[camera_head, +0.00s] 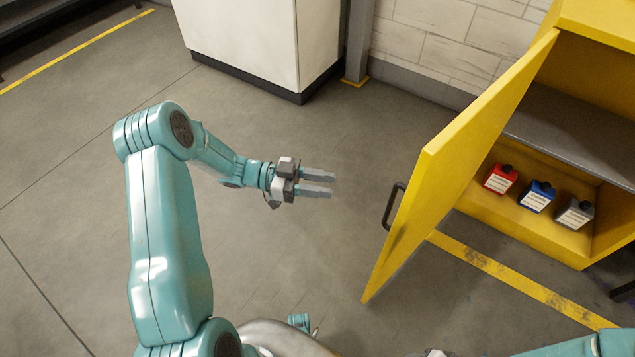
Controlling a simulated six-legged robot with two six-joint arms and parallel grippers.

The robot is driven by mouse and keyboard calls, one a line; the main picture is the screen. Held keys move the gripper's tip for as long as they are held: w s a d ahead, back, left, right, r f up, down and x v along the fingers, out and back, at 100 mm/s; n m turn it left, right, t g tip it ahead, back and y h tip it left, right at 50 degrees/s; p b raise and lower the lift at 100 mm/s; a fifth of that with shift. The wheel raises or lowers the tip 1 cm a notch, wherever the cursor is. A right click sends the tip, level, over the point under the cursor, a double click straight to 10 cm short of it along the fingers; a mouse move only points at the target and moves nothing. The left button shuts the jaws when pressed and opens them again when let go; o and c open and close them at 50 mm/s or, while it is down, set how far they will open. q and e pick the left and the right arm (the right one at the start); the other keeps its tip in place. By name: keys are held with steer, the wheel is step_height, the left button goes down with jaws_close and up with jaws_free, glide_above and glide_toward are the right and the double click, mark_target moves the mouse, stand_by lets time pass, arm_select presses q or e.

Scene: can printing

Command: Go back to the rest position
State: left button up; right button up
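My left gripper (331,184) reaches in from the left on its teal arm and hangs over bare floor. Its two grey fingers are apart with nothing between them, and they point right toward the yellow cabinet door (455,165) without touching it. My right arm shows only in part at the bottom right edge. A small pale piece at the bottom edge may belong to my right gripper; its fingers are cut off, so their state does not show.
The yellow cabinet (577,252) stands open at right, its door with a dark handle (393,205) swung outward. A white cabinet (245,40) stands behind.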

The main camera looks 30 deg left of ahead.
stand_by(0.6)
arm_select(q)
steer(key=w+d+f+n+t+y, duration=0.4)
steer(key=w+d+n, duration=0.1)
steer(key=d+n, duration=0.1)
steer(key=s+d+f+n+g+y, duration=0.1)
steer(key=s+d+f+n+y, duration=0.15)
steer(key=f+n+y, duration=0.35)
steer(key=s+d+f+n+g+y, duration=0.1)
steer(key=s+d+f+n+g, duration=0.25)
steer(key=s, duration=0.65)
steer(key=s+d+f+g+y, duration=0.2)
steer(key=s+f+g, duration=0.35)
steer(key=s, duration=0.35)
step_height(320, 180, up, 21)
steer(key=s+p, duration=0.1)
steer(key=p, duration=2)
steer(key=shift+s+f+g, duration=0.15)
steer(key=shift+s+g, duration=0.15)
steer(key=shift+s, duration=0.05)
